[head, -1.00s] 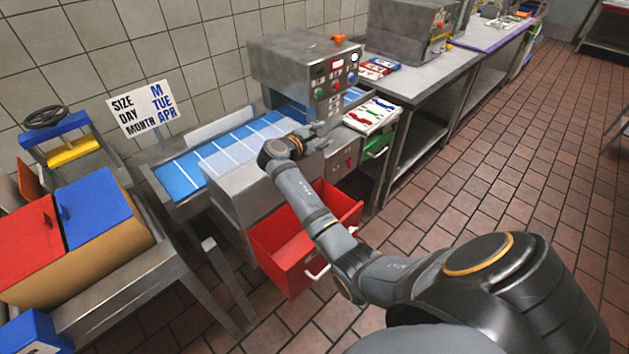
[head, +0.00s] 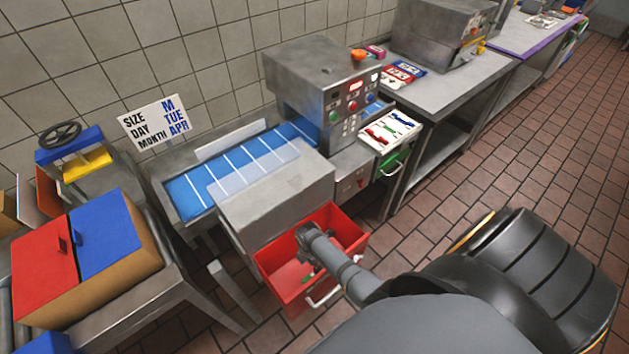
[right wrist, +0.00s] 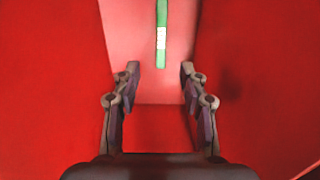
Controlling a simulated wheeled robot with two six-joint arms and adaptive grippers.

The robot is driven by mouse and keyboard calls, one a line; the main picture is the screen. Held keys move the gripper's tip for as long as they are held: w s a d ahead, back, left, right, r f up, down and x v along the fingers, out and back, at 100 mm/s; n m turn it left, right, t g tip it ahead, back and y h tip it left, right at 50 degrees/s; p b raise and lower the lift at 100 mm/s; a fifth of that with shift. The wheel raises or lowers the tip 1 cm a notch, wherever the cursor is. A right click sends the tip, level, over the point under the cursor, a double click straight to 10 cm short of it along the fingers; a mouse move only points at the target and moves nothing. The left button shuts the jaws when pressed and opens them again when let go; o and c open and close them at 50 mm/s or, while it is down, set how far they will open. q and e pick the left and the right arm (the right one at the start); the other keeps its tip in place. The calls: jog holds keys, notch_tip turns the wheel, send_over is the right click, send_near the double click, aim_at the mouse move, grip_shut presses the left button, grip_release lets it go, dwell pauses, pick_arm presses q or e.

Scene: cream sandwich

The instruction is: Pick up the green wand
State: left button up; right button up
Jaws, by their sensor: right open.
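The green wand (right wrist: 162,20) is a thin green stick with a white band. In the right wrist view it lies on the floor of the red drawer, straight ahead of my fingertips and roughly midway between them. A small green part of it shows in the head view (head: 308,278), low in the open red drawer (head: 345,235). My right gripper (right wrist: 160,67) reaches down into the drawer, open and empty, with the wand beyond its tips. In the head view my wrist hides part of the drawer. My left gripper is not in view.
The drawer's red walls rise close on both sides of my right gripper. Above stands a metal machine (head: 325,80) with a blue conveyor (head: 215,180). A tray of colored wands (head: 390,130) sits right of it. Red and blue bins (head: 105,235) stand left.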

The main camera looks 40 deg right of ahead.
jog(key=b, duration=0.2)
send_over(311, 275)
jog(key=shift+y, duration=0.3)
jog(key=f, duration=0.5)
jog(key=shift+s+a+f, duration=0.1)
jog(key=shift+s, duration=0.15)
jog(key=shift+w+f, duration=0.1)
jog(key=shift+f, duration=0.15)
jog(key=shift+d, duration=0.2)
notch_tip(311, 275, down, 5)
jog(key=b, duration=0.3)
jog(key=shift+w+a+f, duration=0.1)
jog(key=shift+w+a, duration=0.05)
jog(key=shift+c, duration=0.6)
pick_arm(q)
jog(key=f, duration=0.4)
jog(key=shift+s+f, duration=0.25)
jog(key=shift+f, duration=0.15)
pick_arm(e)
grip_shut()
